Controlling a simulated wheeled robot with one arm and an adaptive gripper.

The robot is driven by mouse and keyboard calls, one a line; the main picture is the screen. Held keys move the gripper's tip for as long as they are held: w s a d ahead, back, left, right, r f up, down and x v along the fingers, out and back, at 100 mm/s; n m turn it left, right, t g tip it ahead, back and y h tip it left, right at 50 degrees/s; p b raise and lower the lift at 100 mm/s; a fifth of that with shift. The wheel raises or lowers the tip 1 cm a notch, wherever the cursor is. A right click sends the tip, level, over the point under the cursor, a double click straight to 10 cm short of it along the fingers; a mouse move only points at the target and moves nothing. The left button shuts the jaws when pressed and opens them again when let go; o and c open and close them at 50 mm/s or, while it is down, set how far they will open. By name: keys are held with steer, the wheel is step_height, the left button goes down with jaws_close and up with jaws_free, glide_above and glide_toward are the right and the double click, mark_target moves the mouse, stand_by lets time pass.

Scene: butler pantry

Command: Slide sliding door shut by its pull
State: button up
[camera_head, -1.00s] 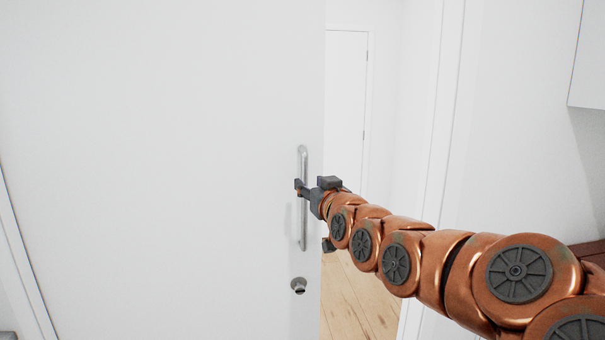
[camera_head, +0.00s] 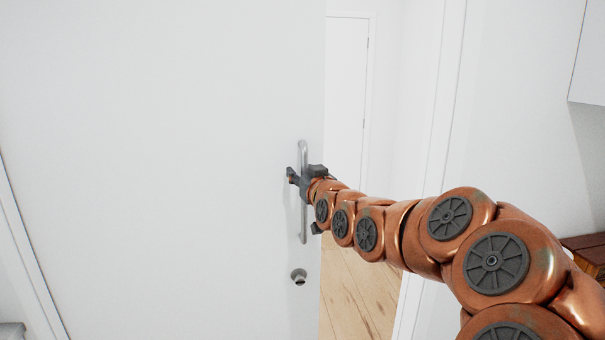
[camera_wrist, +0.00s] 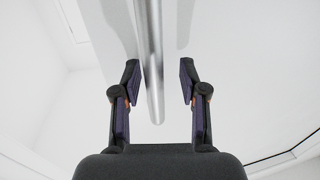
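The white sliding door (camera_head: 160,170) fills the left and middle of the head view. A gap shows between its right edge and the white frame. Its pull (camera_head: 303,226) is an upright silver bar near that edge. My gripper (camera_head: 304,174) is at the upper half of the pull, one finger on each side. In the wrist view the pull (camera_wrist: 152,60) runs between the open fingers of my gripper (camera_wrist: 159,80), closer to the left finger. Space shows between the bar and the right finger, so it is not clamped.
A round lock fitting (camera_head: 298,276) sits on the door below the pull. Through the gap are a wooden floor (camera_head: 350,295) and another white door (camera_head: 345,90). The white door frame (camera_head: 440,120) stands to the right. A wall cabinet (camera_head: 588,60) and a brown wooden piece (camera_head: 590,250) are at the far right.

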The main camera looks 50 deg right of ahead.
jaws_close()
steer(key=shift+d+f+b, duration=0.1)
steer(key=shift+f+b, duration=0.05)
steer(key=shift+b, duration=0.3)
